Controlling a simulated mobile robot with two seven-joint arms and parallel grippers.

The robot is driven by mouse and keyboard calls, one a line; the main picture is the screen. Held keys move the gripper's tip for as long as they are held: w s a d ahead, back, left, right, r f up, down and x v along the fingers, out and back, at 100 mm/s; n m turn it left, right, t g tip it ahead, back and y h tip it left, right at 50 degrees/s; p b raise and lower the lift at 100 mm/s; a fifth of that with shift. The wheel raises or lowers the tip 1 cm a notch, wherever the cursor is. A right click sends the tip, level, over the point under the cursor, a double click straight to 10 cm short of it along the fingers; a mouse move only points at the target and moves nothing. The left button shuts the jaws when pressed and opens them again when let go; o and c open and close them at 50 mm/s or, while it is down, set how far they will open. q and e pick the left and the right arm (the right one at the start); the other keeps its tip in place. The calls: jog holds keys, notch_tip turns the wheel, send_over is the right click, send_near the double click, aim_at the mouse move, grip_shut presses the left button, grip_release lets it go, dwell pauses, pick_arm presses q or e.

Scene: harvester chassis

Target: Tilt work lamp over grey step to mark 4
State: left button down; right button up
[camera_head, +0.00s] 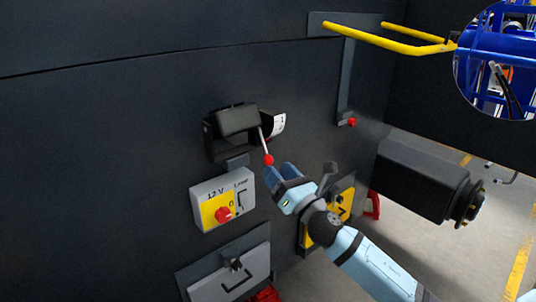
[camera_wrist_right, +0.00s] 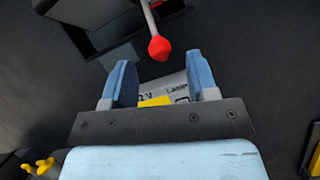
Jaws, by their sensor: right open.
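The work lamp (camera_head: 237,120) is a black box in a black bracket on the dark panel. A white scale plate (camera_head: 279,124) with marks is at its right side; only a "1" reads at all clearly. A thin lever with a red ball knob (camera_head: 268,160) hangs down from the lamp. My right gripper (camera_head: 273,174) is just below the knob, open and empty. In the right wrist view the red knob (camera_wrist_right: 160,48) is beyond the tips of the open fingers (camera_wrist_right: 162,75), roughly centred between them. The grey step is not clearly identifiable. My left gripper is not in view.
A grey "12 V Lamp" switch box (camera_head: 222,199) with a red knob is below the lamp. A grey latch plate (camera_head: 232,268) is lower. A yellow-faced box (camera_head: 340,206) is behind my right wrist.

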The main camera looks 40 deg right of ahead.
aim_at(272, 163)
jog(key=shift+p+x, duration=0.4)
jog(key=shift+x, duration=1.9)
grip_shut()
